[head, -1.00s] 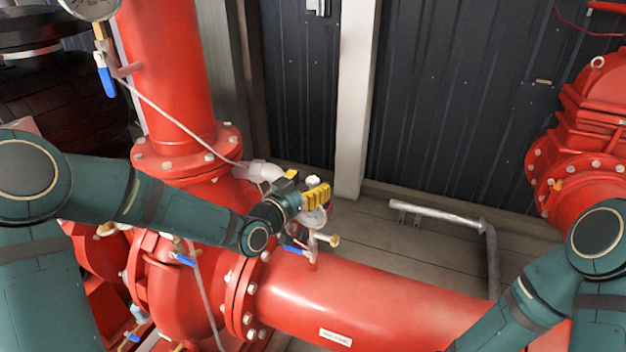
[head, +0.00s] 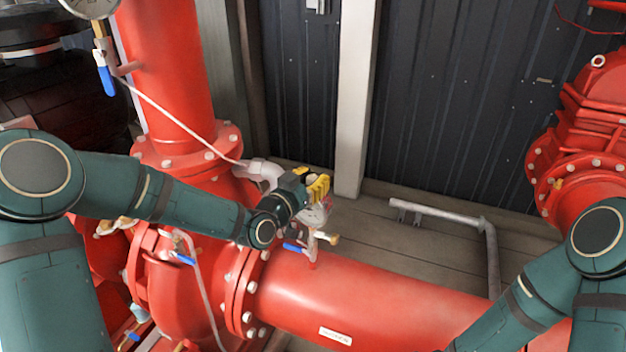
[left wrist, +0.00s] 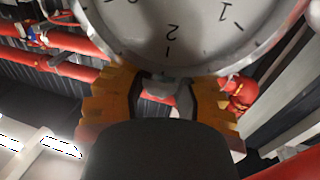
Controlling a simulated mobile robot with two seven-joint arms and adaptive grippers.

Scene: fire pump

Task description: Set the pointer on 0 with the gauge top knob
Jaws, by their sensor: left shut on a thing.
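The gauge (head: 314,215) stands on a short fitting above the red pipe, partly covered by my left gripper (head: 318,186). In the left wrist view the gauge's white dial (left wrist: 195,25) fills the top, with the figures 1 and 2 upside down. No pointer is visible in the part of the dial that shows. My left gripper's yellow-orange fingers (left wrist: 160,100) are shut on the grey top knob (left wrist: 164,84) at the gauge's rim. My right gripper is out of view; only my right arm shows at lower right.
A blue-handled valve (head: 294,247) and a brass outlet (head: 330,238) sit just below the gauge. The large red pipe (head: 380,300) runs below. Another gauge (head: 92,6) is at top left. A grey rail (head: 440,213) stands on the open floor to the right.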

